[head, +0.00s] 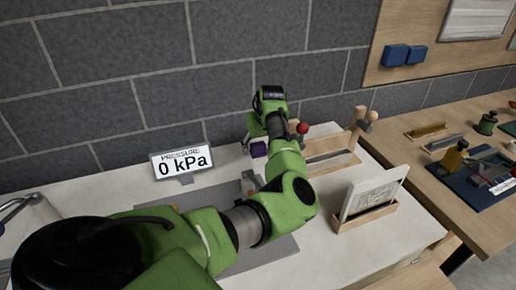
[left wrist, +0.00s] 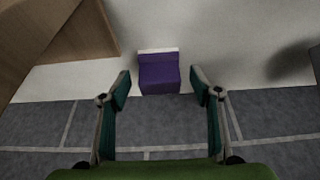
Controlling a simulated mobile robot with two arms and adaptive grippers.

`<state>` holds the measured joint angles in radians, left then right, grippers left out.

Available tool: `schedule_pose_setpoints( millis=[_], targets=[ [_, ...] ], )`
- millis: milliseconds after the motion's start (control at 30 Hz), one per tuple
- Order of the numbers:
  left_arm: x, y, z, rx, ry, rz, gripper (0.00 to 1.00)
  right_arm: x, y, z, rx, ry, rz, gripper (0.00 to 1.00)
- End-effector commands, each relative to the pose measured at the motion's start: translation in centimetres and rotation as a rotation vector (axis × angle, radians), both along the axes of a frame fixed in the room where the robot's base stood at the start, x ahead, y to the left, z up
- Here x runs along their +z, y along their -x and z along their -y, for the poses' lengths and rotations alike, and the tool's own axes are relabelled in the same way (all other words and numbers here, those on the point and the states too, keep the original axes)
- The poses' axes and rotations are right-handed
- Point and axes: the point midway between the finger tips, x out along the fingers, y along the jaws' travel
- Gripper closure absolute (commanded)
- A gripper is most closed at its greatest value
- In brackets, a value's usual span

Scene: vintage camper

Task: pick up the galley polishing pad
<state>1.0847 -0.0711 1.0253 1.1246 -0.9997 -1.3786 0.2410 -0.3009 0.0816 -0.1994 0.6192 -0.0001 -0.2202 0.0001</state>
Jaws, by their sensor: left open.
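A small purple block (head: 259,149), which I take to be the polishing pad, rests on the white counter near the wall. In the left wrist view the purple block (left wrist: 159,76) shows a pale strip along one edge and lies centred just beyond the fingertips. My left gripper (left wrist: 160,90) is open and empty, with a finger to each side of the block's line and no visible contact. In the head view my left arm partly hides the area around the block. My right gripper is in neither view.
A pressure sign (head: 183,163) reading 0 kPa stands left of the block. A wooden rack (head: 330,162) and a holder with a pale panel (head: 373,195) stand to the right. A grey block wall (head: 150,90) closes the back. A wooden table (head: 445,185) adjoins at right.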

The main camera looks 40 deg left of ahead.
Motion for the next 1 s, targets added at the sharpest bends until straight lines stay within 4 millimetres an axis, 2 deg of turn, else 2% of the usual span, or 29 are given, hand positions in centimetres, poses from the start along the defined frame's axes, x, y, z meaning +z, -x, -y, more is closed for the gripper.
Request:
schedule_pose_setpoints(
  millis=[100, 333, 367, 500, 833, 1000],
  targets=[
    [-0.9, -0.1, -0.4, 0.002, 0.001, 0.0, 0.42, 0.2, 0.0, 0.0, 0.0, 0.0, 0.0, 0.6],
    [-1.1, -0.2, -0.4, 0.001, 0.0, 0.002, 0.42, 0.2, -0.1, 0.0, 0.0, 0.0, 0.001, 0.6],
    [-1.1, -0.2, -0.4, 0.001, 0.0, 0.002, 0.48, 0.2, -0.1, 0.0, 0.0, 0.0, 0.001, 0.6],
    [-1.0, -0.2, -0.4, 0.001, 0.0, 0.002, 0.84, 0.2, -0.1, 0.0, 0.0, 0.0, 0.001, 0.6],
    [-0.9, -0.2, -0.4, 0.001, 0.0, 0.002, 0.84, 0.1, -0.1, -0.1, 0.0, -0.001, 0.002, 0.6],
    [1.2, -0.3, -0.5, 0.002, -0.003, 0.005, 0.84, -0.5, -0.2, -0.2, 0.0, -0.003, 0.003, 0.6]
  ],
)
